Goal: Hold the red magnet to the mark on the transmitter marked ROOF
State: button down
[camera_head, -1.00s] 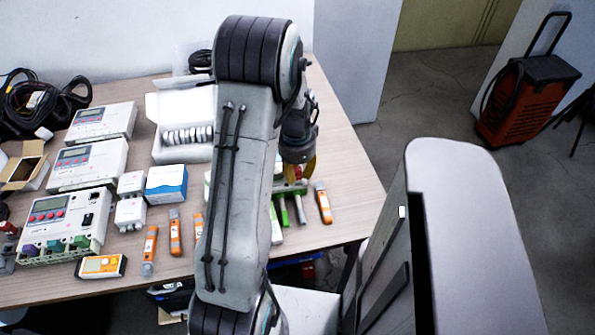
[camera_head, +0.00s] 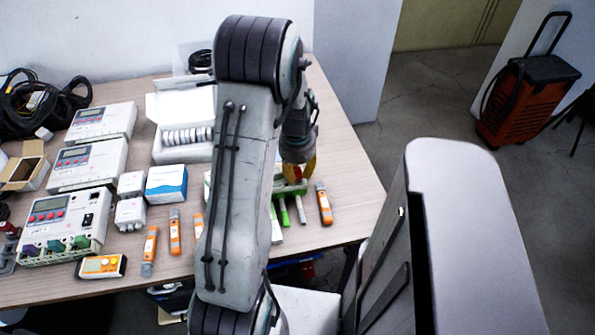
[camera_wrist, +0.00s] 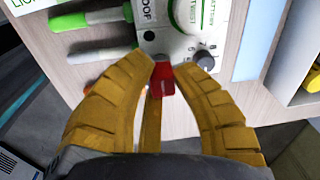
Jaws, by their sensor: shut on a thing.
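In the wrist view the red magnet (camera_wrist: 161,84) is pinched between the yellow fingertips of my gripper (camera_wrist: 161,76). The white transmitter (camera_wrist: 180,38) with green print lies just past the magnet. The letters "OOF" show on its left part, with a black round mark (camera_wrist: 149,35) below them. The magnet is near the transmitter's edge, a little below and right of the mark in the picture. I cannot tell whether it touches the casing. In the head view my gripper (camera_head: 299,170) is over the right part of the table, and my arm hides much of the transmitter.
An orange-and-white pen-shaped device (camera_head: 324,206) lies right of the gripper on the wooden table (camera_head: 350,190). Green and white pens (camera_wrist: 88,18) lie left of the transmitter. A dark knob (camera_wrist: 203,60) stands on the transmitter's right side. White instruments (camera_head: 62,222) fill the table's left.

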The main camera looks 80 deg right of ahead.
jog(key=shift+r+p, duration=2.45)
jog(key=shift+r, duration=1.05)
jog(key=shift+w, duration=0.1)
